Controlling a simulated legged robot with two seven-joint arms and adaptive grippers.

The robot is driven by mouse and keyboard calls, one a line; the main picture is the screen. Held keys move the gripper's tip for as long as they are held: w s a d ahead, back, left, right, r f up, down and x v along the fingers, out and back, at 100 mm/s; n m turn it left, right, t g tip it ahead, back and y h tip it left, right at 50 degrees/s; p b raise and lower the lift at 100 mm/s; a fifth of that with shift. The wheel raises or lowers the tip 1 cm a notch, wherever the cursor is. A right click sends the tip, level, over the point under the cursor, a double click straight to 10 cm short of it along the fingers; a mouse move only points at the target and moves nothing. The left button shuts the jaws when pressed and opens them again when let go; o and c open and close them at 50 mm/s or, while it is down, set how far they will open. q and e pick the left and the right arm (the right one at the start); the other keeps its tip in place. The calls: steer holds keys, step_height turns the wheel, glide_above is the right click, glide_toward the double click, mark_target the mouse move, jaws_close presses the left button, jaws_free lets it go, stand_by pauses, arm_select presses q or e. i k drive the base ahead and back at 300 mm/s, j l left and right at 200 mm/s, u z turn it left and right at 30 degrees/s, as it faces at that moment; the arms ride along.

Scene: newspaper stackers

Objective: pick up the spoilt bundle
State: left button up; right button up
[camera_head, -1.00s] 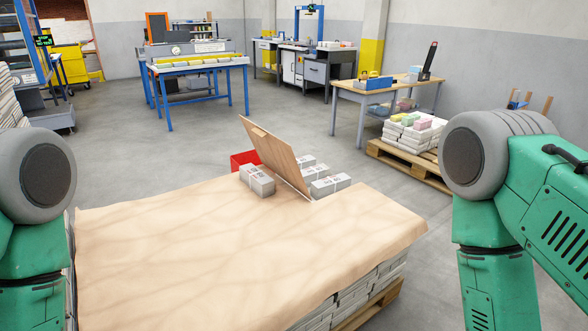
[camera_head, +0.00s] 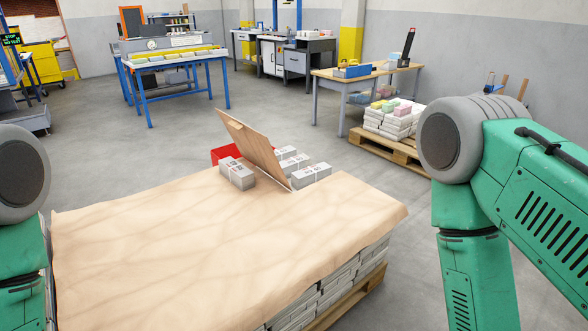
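Several grey-white tied bundles lie at the far edge of the paper-covered stack (camera_head: 200,250). One bundle (camera_head: 237,174) lies left of an upright, tilted wooden board (camera_head: 253,150). Others, such as this bundle (camera_head: 311,175) and the bundle behind it (camera_head: 292,160), lie right of the board. I cannot tell from here which bundle is spoilt. A red bin (camera_head: 225,153) shows partly behind the board. My green arms show at the left and right edges, but neither gripper is in view.
The stack stands on a wooden pallet (camera_head: 350,303). Another pallet (camera_head: 385,150) with white, yellow and pink bundles stands at the back right, near a wooden table (camera_head: 350,77). A blue table (camera_head: 177,66) stands at the back left. Grey floor lies open between them.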

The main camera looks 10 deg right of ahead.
mark_target(287, 152)
steer(key=i+l+z, duration=0.45)
steer(key=l, duration=0.25)
steer(key=i+l+z, duration=1.25)
steer(key=i+z, duration=0.2)
steer(key=i+u, duration=0.15)
steer(key=i, duration=0.5)
steer(key=i+l+u, duration=0.15)
steer(key=i, duration=0.45)
steer(key=i+l+u, duration=0.15)
steer(key=i, duration=0.5)
steer(key=i+j+u, duration=0.15)
steer(key=i+u, duration=0.15)
steer(key=u, duration=0.15)
steer(key=i+j+u, duration=0.1)
steer(key=i+u, duration=0.15)
steer(key=u, duration=0.2)
steer(key=i+u, duration=0.3)
steer(key=u, duration=0.15)
steer(key=i+l+u, duration=0.2)
steer(key=u, duration=0.25)
steer(key=i+j+u, duration=0.1)
steer(key=i+u, duration=0.35)
steer(key=i, duration=0.4)
steer(key=i+l+u, duration=0.15)
steer(key=i+u, duration=0.3)
steer(key=i, duration=0.4)
steer(key=i+j+u, duration=0.2)
steer(key=i+u, duration=0.95)
